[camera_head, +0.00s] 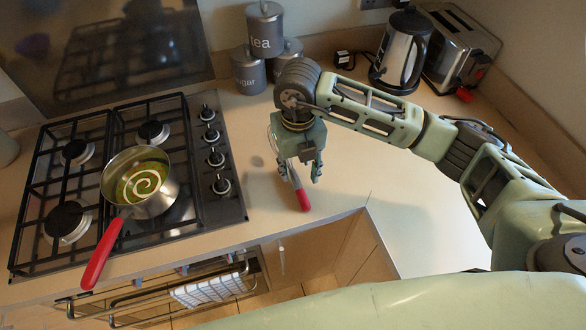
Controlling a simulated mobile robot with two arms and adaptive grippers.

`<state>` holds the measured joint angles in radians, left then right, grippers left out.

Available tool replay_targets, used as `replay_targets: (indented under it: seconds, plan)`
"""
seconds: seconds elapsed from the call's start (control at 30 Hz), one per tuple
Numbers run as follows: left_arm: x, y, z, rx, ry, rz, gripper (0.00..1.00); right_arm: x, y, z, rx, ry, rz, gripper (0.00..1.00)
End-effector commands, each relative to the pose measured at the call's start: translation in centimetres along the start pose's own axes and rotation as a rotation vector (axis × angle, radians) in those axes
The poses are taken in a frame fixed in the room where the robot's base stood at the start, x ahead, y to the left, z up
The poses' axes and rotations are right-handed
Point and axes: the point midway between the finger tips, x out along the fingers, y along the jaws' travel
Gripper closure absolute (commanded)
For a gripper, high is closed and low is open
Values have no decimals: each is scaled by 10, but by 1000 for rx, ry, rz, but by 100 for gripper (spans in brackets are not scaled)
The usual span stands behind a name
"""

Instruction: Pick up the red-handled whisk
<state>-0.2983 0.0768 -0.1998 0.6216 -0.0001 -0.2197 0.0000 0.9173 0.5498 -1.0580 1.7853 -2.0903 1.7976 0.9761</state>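The whisk has a red handle (303,199) that points toward the counter's front edge. Its thin wire end runs back beside and behind my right gripper and is partly hidden by it. I cannot tell whether the whisk rests flat on the counter. My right gripper (300,175) points down just over the whisk, to the right of the hob. Its two fingers are apart, with the whisk's shaft between them, nearer the left finger. My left gripper is not in view.
A pot (150,200) with a long red handle and greenish soup stands on the gas hob (205,235). Grey canisters (264,30), a kettle (400,50) and a toaster (460,45) stand at the back. The counter (420,210) right of the gripper is clear.

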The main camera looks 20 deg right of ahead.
Motion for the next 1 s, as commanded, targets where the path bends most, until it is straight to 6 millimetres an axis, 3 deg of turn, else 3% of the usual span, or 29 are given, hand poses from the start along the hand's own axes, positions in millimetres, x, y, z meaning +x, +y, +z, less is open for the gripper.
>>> replay_targets:
  seconds: [0.3,0.5,0.7,1.0]
  plan:
    - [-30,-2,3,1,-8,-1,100,34,-1,-10,-2,4,2,60]
    - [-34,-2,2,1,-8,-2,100,56,-1,-9,-2,0,4,60]
    - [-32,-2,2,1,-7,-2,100,58,0,-8,-3,-1,4,60]
    - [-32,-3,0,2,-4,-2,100,58,0,-8,-3,-1,5,85]
